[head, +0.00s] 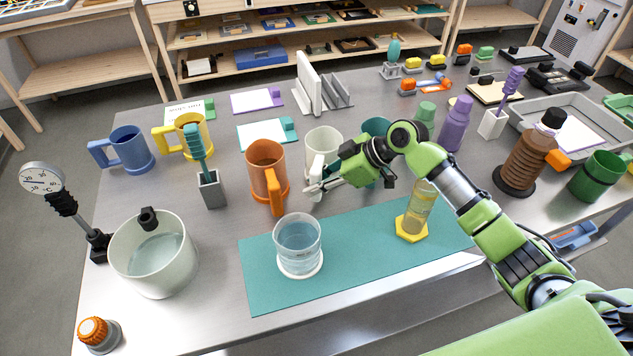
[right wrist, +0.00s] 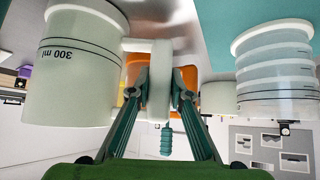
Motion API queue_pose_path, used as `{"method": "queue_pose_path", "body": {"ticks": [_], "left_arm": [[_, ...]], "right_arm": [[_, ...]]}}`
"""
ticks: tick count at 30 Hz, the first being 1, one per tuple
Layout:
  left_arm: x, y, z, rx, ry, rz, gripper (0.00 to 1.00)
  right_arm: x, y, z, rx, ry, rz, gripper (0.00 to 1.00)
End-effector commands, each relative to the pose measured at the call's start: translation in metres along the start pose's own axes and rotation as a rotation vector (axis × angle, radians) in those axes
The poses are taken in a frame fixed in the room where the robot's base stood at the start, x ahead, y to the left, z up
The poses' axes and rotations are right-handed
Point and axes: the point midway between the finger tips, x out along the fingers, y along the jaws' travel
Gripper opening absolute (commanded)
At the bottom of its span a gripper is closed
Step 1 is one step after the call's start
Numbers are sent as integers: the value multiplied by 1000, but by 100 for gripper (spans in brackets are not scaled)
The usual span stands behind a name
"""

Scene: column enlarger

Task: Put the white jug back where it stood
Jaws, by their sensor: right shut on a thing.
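The white jug (head: 323,143) is upright in the row of jugs, between the orange jug (head: 266,160) and the teal jug (head: 376,130). My right gripper (head: 318,186) reaches it from the right and is shut on its handle. In the right wrist view, which is upside down, the white jug (right wrist: 75,75) bears a 300 ml mark, and its handle (right wrist: 160,85) is between the fingers of the right gripper (right wrist: 160,97). I cannot tell whether its base touches the table. My left gripper is not in view.
A glass beaker of water (head: 298,243) stands on a white coaster on the teal mat (head: 355,262). A large white pot (head: 152,255) is at left. The middle of the mat is clear.

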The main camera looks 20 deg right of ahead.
Motion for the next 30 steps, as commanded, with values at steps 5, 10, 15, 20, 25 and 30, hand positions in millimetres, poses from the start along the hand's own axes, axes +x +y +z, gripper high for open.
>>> {"method": "queue_pose_path", "body": {"ticks": [5, 10, 15, 20, 25, 30], "left_arm": [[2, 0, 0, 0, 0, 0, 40], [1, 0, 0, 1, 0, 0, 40], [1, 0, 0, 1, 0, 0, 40], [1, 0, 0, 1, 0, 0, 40], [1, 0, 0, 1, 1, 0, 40], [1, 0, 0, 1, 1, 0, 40]], "right_arm": [[2, 0, 1, -2, 2, 1, 0], [1, 0, 0, -2, 2, 1, 0], [1, 0, 0, -1, 2, 1, 38], [1, 0, 1, -1, 1, 0, 38], [2, 0, 2, 1, -1, -1, 38], [2, 0, 2, 0, -1, -1, 38]]}}
